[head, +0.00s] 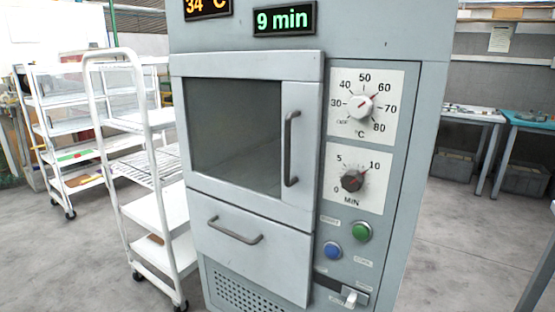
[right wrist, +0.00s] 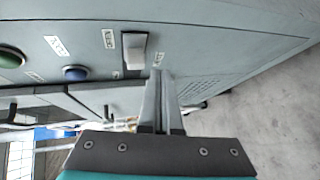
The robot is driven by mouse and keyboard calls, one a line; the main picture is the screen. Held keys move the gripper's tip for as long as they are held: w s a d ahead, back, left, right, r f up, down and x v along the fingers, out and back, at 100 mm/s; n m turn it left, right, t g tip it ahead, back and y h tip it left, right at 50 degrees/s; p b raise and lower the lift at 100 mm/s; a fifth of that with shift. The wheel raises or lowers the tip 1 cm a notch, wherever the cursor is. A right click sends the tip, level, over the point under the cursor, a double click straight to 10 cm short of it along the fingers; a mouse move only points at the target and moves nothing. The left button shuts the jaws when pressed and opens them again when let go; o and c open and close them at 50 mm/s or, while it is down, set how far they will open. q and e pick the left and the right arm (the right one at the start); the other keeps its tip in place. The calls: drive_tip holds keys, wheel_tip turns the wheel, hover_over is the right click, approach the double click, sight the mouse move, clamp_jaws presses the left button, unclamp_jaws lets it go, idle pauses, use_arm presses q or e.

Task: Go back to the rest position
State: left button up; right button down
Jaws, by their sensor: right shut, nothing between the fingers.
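My right gripper (right wrist: 160,78) shows in the right wrist view with its two grey fingers together and nothing between them. Its fingertips are close to the grey cabinet (right wrist: 215,30), near the white rocker switch (right wrist: 134,50); I cannot tell whether they touch anything. In the head view neither gripper is visible. The oven cabinet (head: 410,75) stands in front of me with its windowed door (head: 303,95) and lower drawer (head: 265,262) shut. Its displays read 34 °C (head: 207,7) and 9 min (head: 284,19).
The panel holds a temperature knob (head: 361,107), a minute knob (head: 352,180), a green button (head: 361,232), a blue button (head: 332,250) and the white switch (head: 349,298). A white rack trolley (head: 105,165) stands close at the left. The floor (head: 455,240) at the right is mostly clear.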

drive_tip(key=s+d+f+m+g+h+p, duration=0.1)
drive_tip(key=s+d+f+m+g, duration=0.2)
drive_tip(key=s+f, duration=0.6)
drive_tip(key=s+d+f+m+g+p, duration=0.1)
drive_tip(key=s+f+m+g, duration=0.45)
drive_tip(key=f, duration=0.55)
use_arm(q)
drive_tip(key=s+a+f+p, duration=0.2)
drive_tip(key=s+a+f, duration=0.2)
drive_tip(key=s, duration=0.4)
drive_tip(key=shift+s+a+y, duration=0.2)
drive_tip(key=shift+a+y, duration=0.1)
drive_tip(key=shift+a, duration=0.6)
use_arm(e)
drive_tip(key=s+f+m+g, duration=0.2)
drive_tip(key=s+f+m, duration=0.2)
drive_tip(key=s, duration=0.7)
drive_tip(key=s+f+m+g, duration=0.2)
drive_tip(key=s+f, duration=0.3)
drive_tip(key=s, duration=0.7)
drive_tip(key=shift+m, duration=0.85)
